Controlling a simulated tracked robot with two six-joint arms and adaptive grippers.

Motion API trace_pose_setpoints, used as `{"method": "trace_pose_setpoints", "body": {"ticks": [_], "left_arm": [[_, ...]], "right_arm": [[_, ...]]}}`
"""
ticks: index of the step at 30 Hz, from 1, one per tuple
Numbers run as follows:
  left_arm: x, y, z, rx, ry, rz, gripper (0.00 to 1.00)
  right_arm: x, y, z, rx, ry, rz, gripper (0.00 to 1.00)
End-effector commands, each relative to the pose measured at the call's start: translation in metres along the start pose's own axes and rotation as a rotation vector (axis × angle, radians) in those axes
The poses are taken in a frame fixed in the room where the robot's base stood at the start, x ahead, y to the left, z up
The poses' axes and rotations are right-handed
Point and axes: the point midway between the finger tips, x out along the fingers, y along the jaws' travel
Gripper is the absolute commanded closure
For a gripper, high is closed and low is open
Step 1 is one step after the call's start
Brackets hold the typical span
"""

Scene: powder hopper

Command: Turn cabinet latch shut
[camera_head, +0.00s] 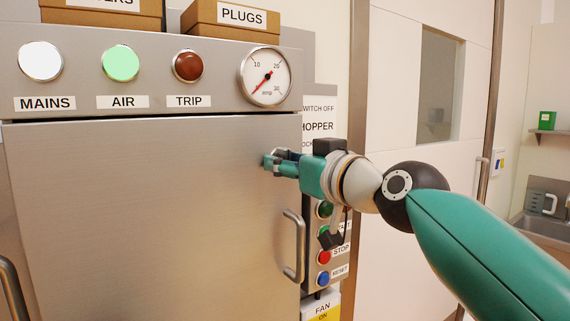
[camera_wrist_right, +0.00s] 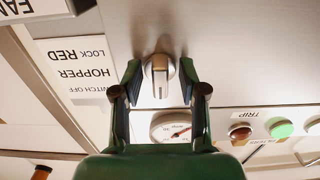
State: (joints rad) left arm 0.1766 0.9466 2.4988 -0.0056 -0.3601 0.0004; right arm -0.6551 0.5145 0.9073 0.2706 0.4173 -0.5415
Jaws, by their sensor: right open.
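The cabinet door (camera_head: 140,220) is closed flush in its grey metal frame in the head view. My right gripper (camera_head: 270,161) is at the door's upper right, above the door handle (camera_head: 293,246). In the right wrist view, which is upside down, the cabinet latch (camera_wrist_right: 160,76) is a small metal knob with a bar lying along the line of the fingers. My right gripper (camera_wrist_right: 159,70) is open, with one finger on each side of the latch and visible gaps. In the head view the gripper hides the latch. My left gripper is not in view.
Above the door is a panel with lamps (camera_head: 120,63) and a round gauge (camera_head: 266,76). A push-button box (camera_head: 324,257) and a hopper notice (camera_head: 319,127) are right of the cabinet. Boxes (camera_head: 232,20) stand on top. The door face to the left is clear.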

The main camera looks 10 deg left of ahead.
Motion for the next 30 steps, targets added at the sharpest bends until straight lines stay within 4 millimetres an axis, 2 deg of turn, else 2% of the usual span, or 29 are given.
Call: {"method": "trace_pose_setpoints", "body": {"ticks": [8, 22, 30], "left_arm": [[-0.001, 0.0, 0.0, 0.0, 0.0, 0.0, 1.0], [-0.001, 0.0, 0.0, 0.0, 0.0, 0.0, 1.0], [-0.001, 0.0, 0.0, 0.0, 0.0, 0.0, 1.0]], "right_arm": [[-0.014, 0.001, -0.002, 0.001, 0.003, 0.001, 0.58], [-0.072, 0.0, 0.001, 0.001, 0.0, 0.0, 0.58], [-0.08, 0.0, 0.002, 0.0, -0.002, -0.001, 0.58]]}}
